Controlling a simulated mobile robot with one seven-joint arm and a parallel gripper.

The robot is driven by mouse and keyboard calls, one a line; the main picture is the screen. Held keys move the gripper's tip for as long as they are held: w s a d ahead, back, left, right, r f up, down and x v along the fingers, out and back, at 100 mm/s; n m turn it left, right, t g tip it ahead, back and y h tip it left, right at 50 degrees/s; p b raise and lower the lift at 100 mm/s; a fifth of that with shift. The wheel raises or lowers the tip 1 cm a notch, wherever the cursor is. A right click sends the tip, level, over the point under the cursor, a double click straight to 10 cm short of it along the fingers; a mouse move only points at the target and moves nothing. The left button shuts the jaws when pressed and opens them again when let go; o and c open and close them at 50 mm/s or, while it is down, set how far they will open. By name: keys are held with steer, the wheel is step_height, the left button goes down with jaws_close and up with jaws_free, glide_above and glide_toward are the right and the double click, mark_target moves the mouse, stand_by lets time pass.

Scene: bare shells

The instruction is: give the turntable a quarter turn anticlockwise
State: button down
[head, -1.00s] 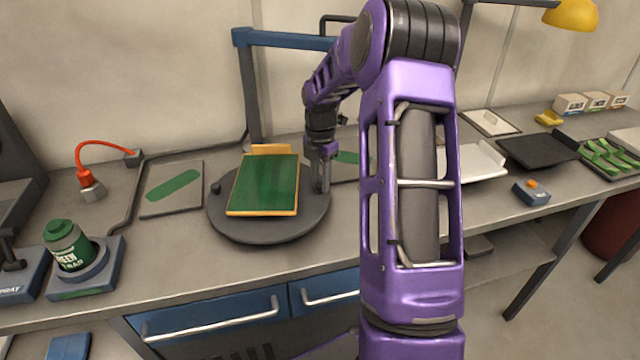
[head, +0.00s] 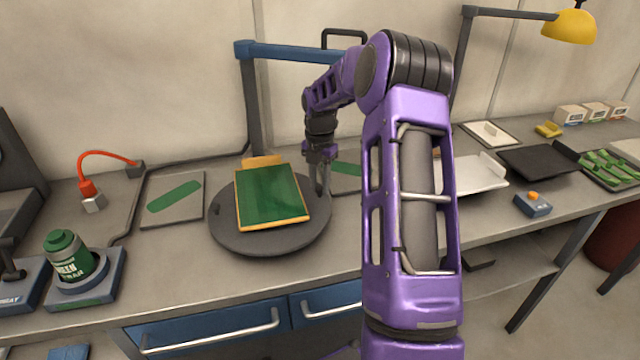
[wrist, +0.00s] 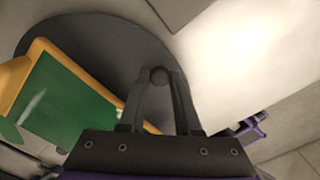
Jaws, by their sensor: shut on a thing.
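The dark round turntable (head: 275,243) lies on the bench, bearing a green panel with orange-yellow edges (head: 268,197). The panel sits slightly skewed, its near edge toward the right. A small dark knob (head: 214,209) stands at the turntable's left rim. My gripper (head: 320,188) points down at the right rim, beside the panel. In the wrist view my gripper (wrist: 157,80) is shut on a round dark knob (wrist: 158,74) at the turntable's edge. In the head view the fingers hide this knob.
A grey plate with a green strip (head: 174,198) and a green can on a blue stand (head: 70,256) are to the left. White (head: 474,175) and black (head: 540,162) trays lie to the right.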

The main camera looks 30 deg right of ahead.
steer(key=c, duration=0.6)
jaws_free()
step_height(320, 180, up, 18)
steer(key=shift+f, duration=0.25)
stand_by(0.3)
